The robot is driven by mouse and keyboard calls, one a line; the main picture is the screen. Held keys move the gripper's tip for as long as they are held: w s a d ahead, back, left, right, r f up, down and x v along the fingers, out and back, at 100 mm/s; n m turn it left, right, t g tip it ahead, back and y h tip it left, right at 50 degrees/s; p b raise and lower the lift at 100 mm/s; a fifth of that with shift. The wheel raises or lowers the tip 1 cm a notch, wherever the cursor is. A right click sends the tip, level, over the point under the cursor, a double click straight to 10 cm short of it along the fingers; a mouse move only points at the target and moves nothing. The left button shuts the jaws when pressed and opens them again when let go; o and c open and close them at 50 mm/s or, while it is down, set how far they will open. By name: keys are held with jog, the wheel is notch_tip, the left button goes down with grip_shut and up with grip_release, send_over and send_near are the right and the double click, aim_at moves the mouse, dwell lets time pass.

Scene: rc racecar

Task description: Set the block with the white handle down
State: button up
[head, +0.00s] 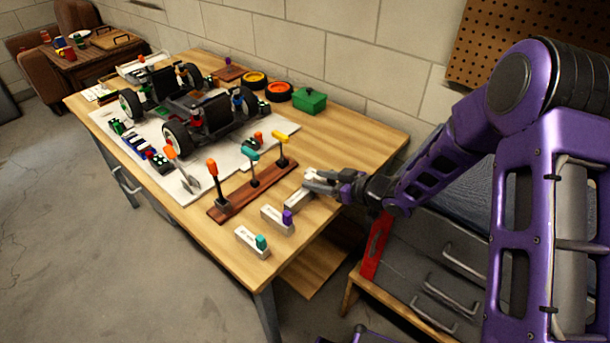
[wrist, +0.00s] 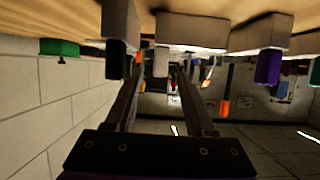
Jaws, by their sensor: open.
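The block with the white handle (wrist: 190,33) is a pale grey bar on the tabletop; the wrist view is upside down. Its white handle (wrist: 160,62) stands between my two fingertips. In the head view this block (head: 297,199) lies near the table's right end, beside the purple-handled block (head: 272,217). In the wrist view my gripper (wrist: 158,76) has a visible gap on both sides of the handle. My gripper partly hides the handle in the head view.
A teal-handled block (head: 247,240) lies near the front edge. Another block with a dark handle (wrist: 116,60) is close beside my fingers. A wooden tool rack (head: 233,203) stands to the left. A green box (head: 309,101) sits at the back. Bare tabletop (head: 360,135) lies behind my gripper.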

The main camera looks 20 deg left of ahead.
jog(key=shift+v, duration=2.75)
